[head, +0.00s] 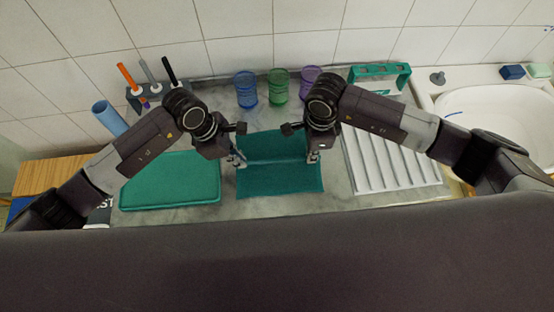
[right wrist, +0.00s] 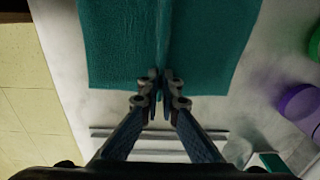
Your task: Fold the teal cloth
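The teal cloth (head: 280,182) lies on the grey counter in the middle of the head view. A raised crease runs across it from left to right, between my two grippers. My left gripper (head: 238,161) is at the cloth's left edge, at one end of the crease, and looks shut on it; its fingertips are small here. My right gripper (head: 313,158) is at the right edge, at the other end. In the right wrist view, the right fingertips (right wrist: 161,84) are close together with the crease of the cloth (right wrist: 120,45) between them.
A green tray (head: 170,182) lies left of the cloth, and a white ribbed rack (head: 390,165) lies right. Blue (head: 246,89), green (head: 280,86) and purple (head: 309,78) cups stand behind. A pen holder (head: 135,98) stands back left; a sink (head: 490,105) is at right.

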